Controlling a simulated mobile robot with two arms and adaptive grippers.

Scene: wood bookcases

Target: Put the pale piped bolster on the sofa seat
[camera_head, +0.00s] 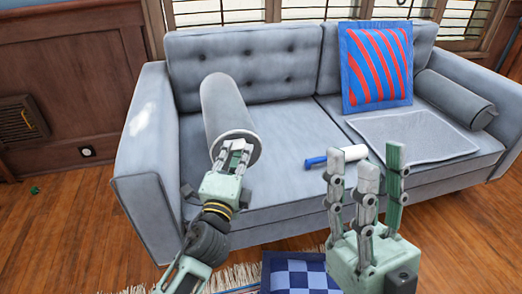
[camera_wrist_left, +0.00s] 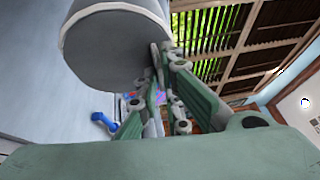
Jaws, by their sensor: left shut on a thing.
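The pale piped bolster (camera_head: 224,112) is a light grey cylinder with a piped rim at its near end. My left gripper (camera_head: 236,148) is shut on that near end. The bolster points away toward the backrest over the left part of the sofa seat (camera_head: 282,185); I cannot tell whether it touches the seat. In the left wrist view the bolster (camera_wrist_left: 115,48) fills the top, beside the fingers (camera_wrist_left: 165,75). My right gripper (camera_head: 378,170) is open and empty, in front of the sofa, with its fingers pointing up.
A blue lint roller (camera_head: 336,156) lies mid-seat. A blue checkered cushion (camera_head: 300,275) lies on the floor in front.

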